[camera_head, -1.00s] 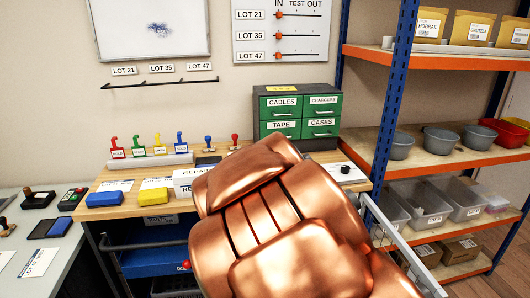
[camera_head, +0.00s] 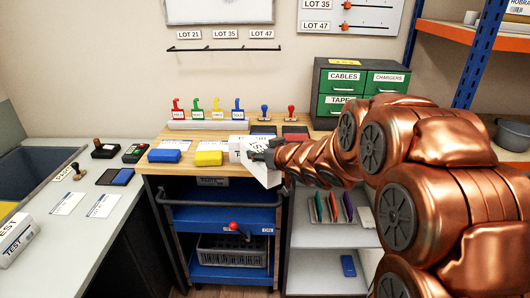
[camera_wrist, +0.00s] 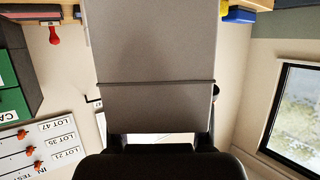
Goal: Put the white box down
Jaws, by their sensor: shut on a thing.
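The white box (camera_head: 262,174) is held tilted at the front edge of the wooden bench. My gripper (camera_head: 263,157) is shut on it, its dark fingers partly hidden by the box and my arm. In the wrist view the box (camera_wrist: 155,55) fills the middle, shaded grey, with a dark line across it. My gripper (camera_wrist: 160,140) shows below it in that view. I cannot tell whether the box touches the bench.
On the bench (camera_head: 185,142) are a blue block (camera_head: 164,156), a yellow block (camera_head: 208,158), another white box (camera_head: 236,148), coloured tags and stamps. A blue cart (camera_head: 225,220) stands below. A grey counter (camera_head: 85,235) at left has some free room.

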